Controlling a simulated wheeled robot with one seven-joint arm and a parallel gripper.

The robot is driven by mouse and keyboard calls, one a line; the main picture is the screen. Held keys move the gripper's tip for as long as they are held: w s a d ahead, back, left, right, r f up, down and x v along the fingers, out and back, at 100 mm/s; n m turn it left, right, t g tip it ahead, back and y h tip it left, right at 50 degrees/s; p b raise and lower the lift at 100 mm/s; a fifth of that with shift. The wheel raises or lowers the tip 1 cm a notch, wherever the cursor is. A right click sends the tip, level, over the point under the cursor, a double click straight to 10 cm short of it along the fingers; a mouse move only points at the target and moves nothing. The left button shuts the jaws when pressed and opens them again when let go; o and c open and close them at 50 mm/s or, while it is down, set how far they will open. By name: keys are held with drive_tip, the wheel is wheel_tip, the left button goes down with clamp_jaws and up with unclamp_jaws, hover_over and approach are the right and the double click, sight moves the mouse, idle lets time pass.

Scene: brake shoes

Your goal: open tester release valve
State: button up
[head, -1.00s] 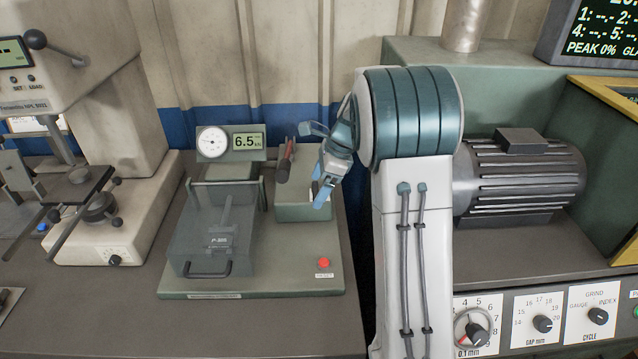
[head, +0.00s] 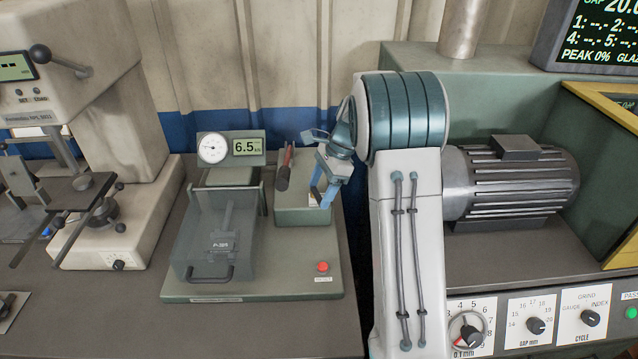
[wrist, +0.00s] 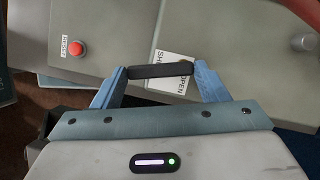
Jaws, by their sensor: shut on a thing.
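The tester (head: 250,282) stands on the bench with a dial gauge and a display reading 6.5. Its release valve is on the green block (head: 303,215) at the right, mostly hidden by my gripper in the head view. In the wrist view, the valve's black bar handle (wrist: 160,69) spans crosswise between my blue fingertips. My gripper (wrist: 160,72) is shut on this handle, one finger at each end. It also shows in the head view (head: 321,198). A white label (wrist: 172,70) under the handle reads SHUT and OPEN, partly covered by the handle.
A red-gripped lever (head: 284,168) rises just left of my gripper. A red reset button (head: 322,267) sits at the front right of the tester. A clear guard box (head: 215,250) covers the tester's left side. A motor (head: 512,182) stands to the right.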

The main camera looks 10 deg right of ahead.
drive_tip(key=n, duration=0.1)
drive_tip(key=n+g+p, duration=0.1)
drive_tip(key=n+p, duration=0.1)
drive_tip(key=shift+w+d+r+n+g, duration=0.2)
drive_tip(key=shift+w+d+n+g, duration=0.1)
drive_tip(key=shift+w+d+n, duration=0.1)
drive_tip(key=n, duration=0.1)
drive_tip(key=n+p, duration=0.1)
drive_tip(key=n+g+h+p, duration=0.1)
drive_tip(key=shift+w+d+n, duration=0.25)
drive_tip(key=shift+w+n, duration=0.05)
drive_tip(key=n+p, duration=0.1)
drive_tip(key=w+n+g+h, duration=0.1)
drive_tip(key=n, duration=0.1)
drive_tip(key=shift+d+n+p, duration=0.15)
drive_tip(key=shift+n+p, duration=0.15)
drive_tip(key=shift+p, duration=0.05)
drive_tip(key=shift+w+f+n+h+p, duration=0.1)
drive_tip(key=shift+w+n+h+p, duration=0.2)
drive_tip(key=shift+n, duration=0.55)
drive_tip(key=shift+w+f+n+h+p, duration=0.1)
drive_tip(key=shift+n+h, duration=0.3)
drive_tip(key=shift+n, duration=0.45)
drive_tip(key=shift+o, duration=0.2)
drive_tip(key=o, duration=1)
drive_tip(key=shift+c, duration=0.2)
drive_tip(key=a+v, duration=0.1)
drive_tip(key=v, duration=1.2)
drive_tip(key=shift+w+d+r, duration=0.3)
drive_tip(key=shift+w+d, duration=0.1)
